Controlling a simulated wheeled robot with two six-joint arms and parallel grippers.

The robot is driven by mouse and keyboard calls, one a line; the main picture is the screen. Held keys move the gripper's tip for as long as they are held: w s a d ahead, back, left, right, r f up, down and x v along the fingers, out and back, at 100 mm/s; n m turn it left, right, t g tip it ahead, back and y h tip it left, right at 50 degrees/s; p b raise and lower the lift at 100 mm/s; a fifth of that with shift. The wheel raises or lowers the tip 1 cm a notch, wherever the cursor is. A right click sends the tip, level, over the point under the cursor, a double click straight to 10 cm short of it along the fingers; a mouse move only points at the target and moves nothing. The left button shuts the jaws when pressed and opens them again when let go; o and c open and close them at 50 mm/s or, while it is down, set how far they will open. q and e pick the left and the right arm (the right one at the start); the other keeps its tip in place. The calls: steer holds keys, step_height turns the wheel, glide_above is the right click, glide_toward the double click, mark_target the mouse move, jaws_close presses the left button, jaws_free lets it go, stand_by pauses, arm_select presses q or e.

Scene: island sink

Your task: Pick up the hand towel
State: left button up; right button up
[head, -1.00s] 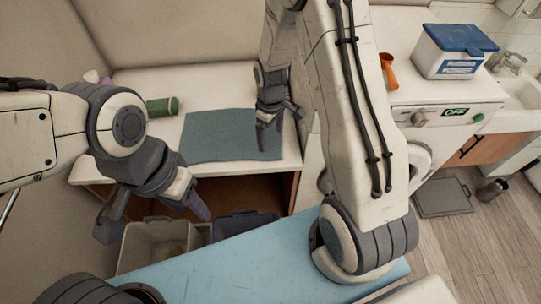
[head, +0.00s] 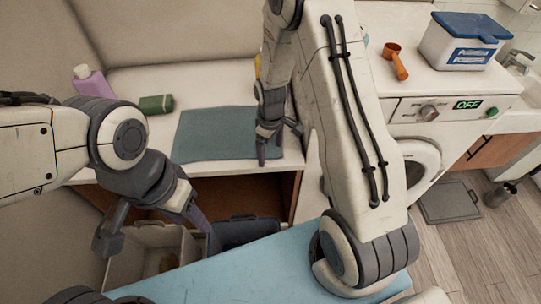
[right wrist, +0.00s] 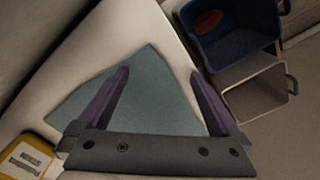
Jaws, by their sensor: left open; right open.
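The hand towel is a flat grey-teal cloth (head: 212,135) lying on the white counter in the head view. It also fills the middle of the right wrist view (right wrist: 150,100), between and beyond the fingers. My right gripper (head: 270,150) is over the towel's right part, with its fingers pointing down. In the right wrist view its purple fingers (right wrist: 160,95) are spread apart with nothing between them that they grip. Whether the fingertips touch the cloth I cannot tell. My left gripper (head: 155,235) is open and empty, in front of the counter and above the bins.
A light bin (head: 145,255) and a dark blue bin (right wrist: 235,35) are below the counter. A yellow container (right wrist: 25,157) is near the right gripper. A washer (head: 425,140) stands right.

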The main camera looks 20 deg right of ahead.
steer(key=shift+s, duration=0.1)
jaws_close()
stand_by(0.3)
step_height(320, 180, up, 12)
steer(key=p, duration=0.9)
steer(key=shift+p, duration=0.4)
step_height(320, 180, up, 27)
steer(key=p, duration=1)
